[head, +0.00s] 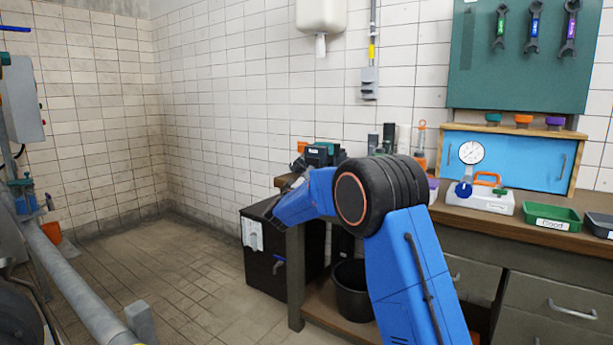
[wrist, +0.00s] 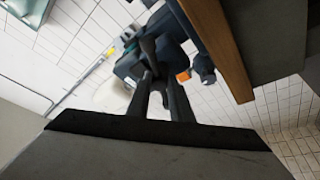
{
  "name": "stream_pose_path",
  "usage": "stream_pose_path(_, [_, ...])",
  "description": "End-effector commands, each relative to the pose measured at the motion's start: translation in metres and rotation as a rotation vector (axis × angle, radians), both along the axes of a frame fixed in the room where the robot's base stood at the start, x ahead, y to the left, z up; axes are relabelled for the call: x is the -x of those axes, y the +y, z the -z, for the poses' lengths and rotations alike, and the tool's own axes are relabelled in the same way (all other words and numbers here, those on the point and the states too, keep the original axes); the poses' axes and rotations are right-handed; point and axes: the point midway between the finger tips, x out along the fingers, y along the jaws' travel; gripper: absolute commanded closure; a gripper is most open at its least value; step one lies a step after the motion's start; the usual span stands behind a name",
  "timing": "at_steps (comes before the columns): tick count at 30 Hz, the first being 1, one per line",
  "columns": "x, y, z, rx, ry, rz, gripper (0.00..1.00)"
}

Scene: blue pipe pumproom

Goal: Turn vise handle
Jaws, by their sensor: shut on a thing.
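The vise (head: 322,154) is a dark teal block with a small label, at the left end of the workbench. Its lower part is hidden behind my blue arm in the head view. The wrist view shows the vise as a dark, tilted body (wrist: 134,64) just beyond my fingers. My gripper (wrist: 160,82) has its two dark fingers shut on a dark grey bar, the vise handle (wrist: 150,46). The exact contact is hard to make out, dark on dark. In the head view the fingers are hidden behind my arm.
The workbench (head: 560,238) carries a gauge (head: 471,152) on a white case, a green bin (head: 551,219) and a blue cabinet (head: 510,158). A black box (head: 268,262) and bucket (head: 352,290) stand below its left end.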

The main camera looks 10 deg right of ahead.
Motion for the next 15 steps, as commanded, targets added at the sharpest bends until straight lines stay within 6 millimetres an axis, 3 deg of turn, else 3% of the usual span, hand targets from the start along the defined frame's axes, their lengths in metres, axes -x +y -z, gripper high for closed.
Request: stream_pose_path(15, [-0.0013, 0.0016, 0.0024, -0.158, -0.158, 0.002, 1.0])
